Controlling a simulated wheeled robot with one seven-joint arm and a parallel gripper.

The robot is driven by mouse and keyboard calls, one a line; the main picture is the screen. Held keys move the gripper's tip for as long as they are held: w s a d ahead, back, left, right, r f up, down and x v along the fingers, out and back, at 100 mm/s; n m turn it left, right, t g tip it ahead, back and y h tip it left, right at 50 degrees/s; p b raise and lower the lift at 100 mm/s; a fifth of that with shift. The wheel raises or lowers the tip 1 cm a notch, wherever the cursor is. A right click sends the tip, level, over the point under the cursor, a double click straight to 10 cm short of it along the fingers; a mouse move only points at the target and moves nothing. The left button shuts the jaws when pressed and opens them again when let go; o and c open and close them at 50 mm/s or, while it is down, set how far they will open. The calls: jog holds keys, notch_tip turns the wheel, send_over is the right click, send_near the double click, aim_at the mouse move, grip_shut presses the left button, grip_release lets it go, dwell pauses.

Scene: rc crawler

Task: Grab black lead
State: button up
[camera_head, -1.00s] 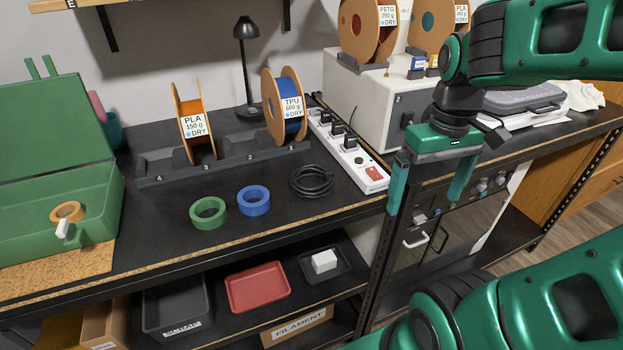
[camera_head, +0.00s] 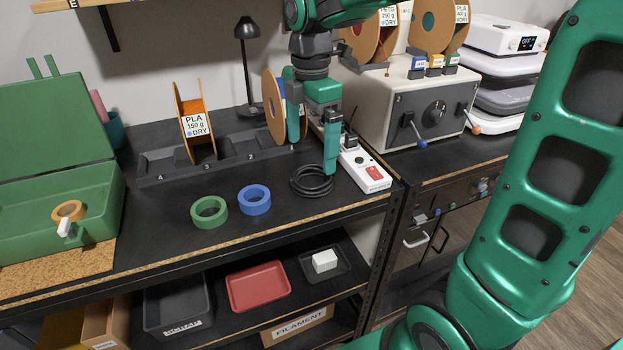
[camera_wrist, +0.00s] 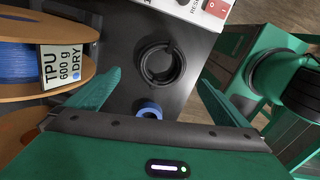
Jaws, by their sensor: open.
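The black lead (camera_head: 311,181) lies coiled on the black worktop, near its front edge, just left of the white power strip. In the wrist view the black lead (camera_wrist: 160,64) shows as a dark ring beyond my fingertips, roughly midway between them. My gripper (camera_head: 312,158) is open and empty, pointing down above the coil. One finger is to the left of the coil in the head view, the other above its right side. In the wrist view the two fingers of my gripper (camera_wrist: 158,80) are spread wide. I cannot tell the exact height above the lead.
The power strip (camera_head: 368,174) with black plugs stands right beside the coil. The TPU spool (camera_head: 272,108) stands close behind my left finger. Blue tape (camera_head: 254,200) and green tape (camera_head: 209,212) lie left of the coil. A grey machine (camera_head: 436,110) stands to the right.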

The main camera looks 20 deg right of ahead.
aim_at(311, 171)
jog(key=shift+s+d+f, duration=0.1)
jog(key=shift+f, duration=3.65)
jog(key=c, duration=1.2)
